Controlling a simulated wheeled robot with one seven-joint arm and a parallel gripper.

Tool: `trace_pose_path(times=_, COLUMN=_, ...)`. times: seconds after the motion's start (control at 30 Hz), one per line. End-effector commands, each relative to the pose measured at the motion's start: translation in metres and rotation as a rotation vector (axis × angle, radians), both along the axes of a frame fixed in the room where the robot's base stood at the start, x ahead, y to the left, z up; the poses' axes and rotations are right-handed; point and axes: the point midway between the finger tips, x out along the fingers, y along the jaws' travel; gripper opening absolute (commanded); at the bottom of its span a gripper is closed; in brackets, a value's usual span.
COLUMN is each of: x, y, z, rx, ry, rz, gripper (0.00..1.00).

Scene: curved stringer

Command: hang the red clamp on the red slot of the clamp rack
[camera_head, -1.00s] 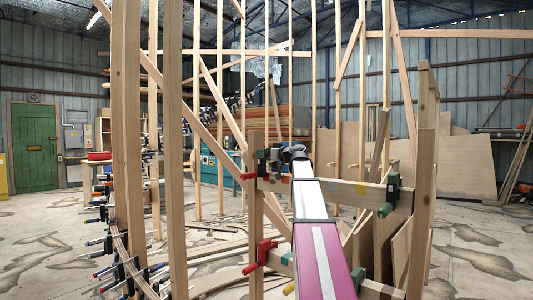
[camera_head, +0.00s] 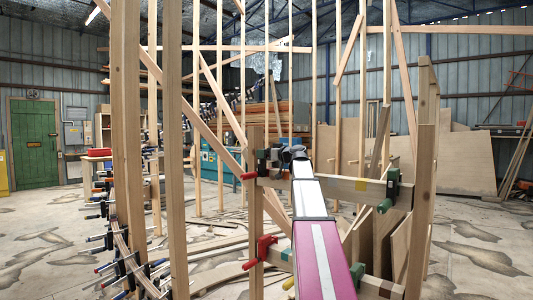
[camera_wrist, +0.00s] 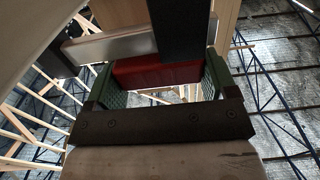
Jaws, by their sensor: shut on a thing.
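My gripper (camera_wrist: 160,88) has green-padded fingers on both sides of a red clamp body (camera_wrist: 155,71) and is shut on it. A dark bar (camera_wrist: 180,30) runs up from the red body in the wrist view. In the head view, my gripper (camera_head: 291,154) is at the upper rail of the wooden clamp rack (camera_head: 335,184), mostly hidden by my arm. The held clamp cannot be clearly made out there. Another red clamp (camera_head: 262,251) hangs on the lower rail at left. The red slot cannot be told for certain.
A dark clamp with a red handle (camera_head: 263,162) is at the upper rail's left end. Green clamps hang at the right (camera_head: 390,190) and below (camera_head: 358,272). Tall wooden posts (camera_head: 125,120) and a clamped curved stringer (camera_head: 128,255) stand left. Floor is open at right.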

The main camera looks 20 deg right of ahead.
Motion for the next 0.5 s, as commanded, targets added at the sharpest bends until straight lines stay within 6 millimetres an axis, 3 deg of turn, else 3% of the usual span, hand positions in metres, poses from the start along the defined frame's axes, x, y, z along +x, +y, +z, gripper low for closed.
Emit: trace_pose_path(times=0.5, x=0.0, y=0.0, z=-0.015, rx=0.001, ry=-0.002, rz=0.0, gripper=0.29)
